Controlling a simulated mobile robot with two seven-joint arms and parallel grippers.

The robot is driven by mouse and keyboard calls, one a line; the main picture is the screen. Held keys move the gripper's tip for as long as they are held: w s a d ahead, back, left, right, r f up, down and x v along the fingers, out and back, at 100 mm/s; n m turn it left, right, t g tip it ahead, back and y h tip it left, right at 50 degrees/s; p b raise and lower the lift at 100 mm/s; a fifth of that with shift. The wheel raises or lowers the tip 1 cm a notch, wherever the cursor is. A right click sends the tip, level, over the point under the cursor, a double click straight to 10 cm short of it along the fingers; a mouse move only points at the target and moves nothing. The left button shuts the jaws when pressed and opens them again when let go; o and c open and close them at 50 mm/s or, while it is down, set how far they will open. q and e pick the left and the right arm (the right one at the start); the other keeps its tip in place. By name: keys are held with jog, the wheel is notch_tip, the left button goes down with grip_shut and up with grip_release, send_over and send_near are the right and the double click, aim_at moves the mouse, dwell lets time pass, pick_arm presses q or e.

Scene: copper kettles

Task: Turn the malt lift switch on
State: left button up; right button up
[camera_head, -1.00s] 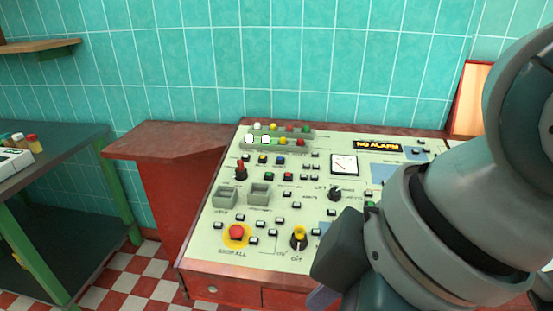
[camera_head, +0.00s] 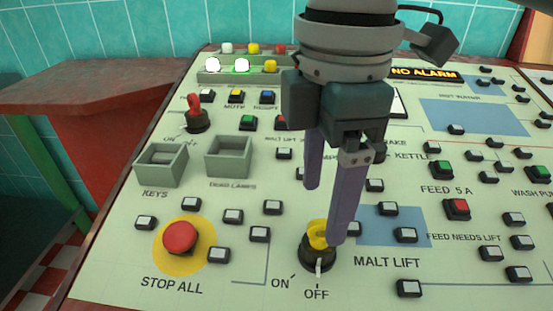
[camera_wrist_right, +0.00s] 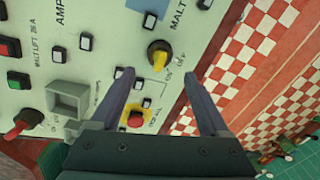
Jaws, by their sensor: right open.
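The malt lift switch (camera_head: 319,258) is a black round knob with a yellow grip on the slanted cream panel. Its white pointer faces the OFF mark; ON is to the left. My right gripper (camera_head: 325,215) is open and empty, pointing down above the switch. One finger overlaps the yellow grip in the head view; I cannot tell whether they touch. In the right wrist view the switch (camera_wrist_right: 158,55) lies just beyond the gap between the two fingertips (camera_wrist_right: 155,76). My left gripper is not in view.
A red stop-all button (camera_head: 180,238) on a yellow disc sits left of the switch. Several small square buttons, two grey bins (camera_head: 228,157) and a red-handled lever (camera_head: 195,115) are on the panel. A red counter (camera_head: 110,85) adjoins at left.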

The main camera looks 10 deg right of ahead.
aim_at(318, 222)
notch_tip(318, 222, down, 7)
jog(key=shift+r+b, duration=0.1)
jog(key=shift+b, duration=0.5)
grip_shut()
